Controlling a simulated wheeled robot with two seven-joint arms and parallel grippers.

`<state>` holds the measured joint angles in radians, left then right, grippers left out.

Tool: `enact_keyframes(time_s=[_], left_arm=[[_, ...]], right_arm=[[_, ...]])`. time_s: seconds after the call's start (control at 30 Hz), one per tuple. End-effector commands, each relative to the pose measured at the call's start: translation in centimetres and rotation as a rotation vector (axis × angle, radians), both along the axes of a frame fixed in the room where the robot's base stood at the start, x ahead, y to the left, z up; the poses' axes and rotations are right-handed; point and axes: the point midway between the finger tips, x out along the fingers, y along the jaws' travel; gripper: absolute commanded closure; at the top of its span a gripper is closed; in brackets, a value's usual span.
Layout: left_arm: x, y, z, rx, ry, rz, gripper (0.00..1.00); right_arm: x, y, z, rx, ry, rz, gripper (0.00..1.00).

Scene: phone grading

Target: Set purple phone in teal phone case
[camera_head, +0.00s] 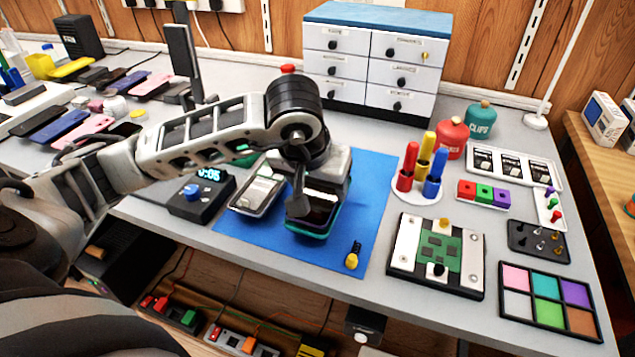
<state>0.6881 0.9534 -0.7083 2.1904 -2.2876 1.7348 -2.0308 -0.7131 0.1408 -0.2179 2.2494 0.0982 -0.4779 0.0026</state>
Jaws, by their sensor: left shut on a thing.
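My left gripper (306,190) points down over the blue mat and is shut on a dark slab (318,217), mostly hidden by the gripper. The slab's colour underneath cannot be seen. A teal rim, apparently the teal phone case (308,236), shows around the slab's near edge. I cannot tell whether the slab is fully seated in it. A purple slab (125,84) lies among the phones at the back left. My right gripper is not in view.
The blue mat (262,243) is bare in front, except for a yellow-tipped tool (352,259). Screwdrivers (424,166) and a circuit-board fixture (407,247) stand right.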

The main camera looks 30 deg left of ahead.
Motion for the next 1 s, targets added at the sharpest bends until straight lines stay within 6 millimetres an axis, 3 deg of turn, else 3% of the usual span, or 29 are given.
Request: enact_keyframes(time_s=[1.0], left_arm=[[0.02, 0.04, -0.54, 0.0, -0.002, 0.0, 0.64]], right_arm=[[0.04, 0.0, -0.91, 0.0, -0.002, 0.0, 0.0]])
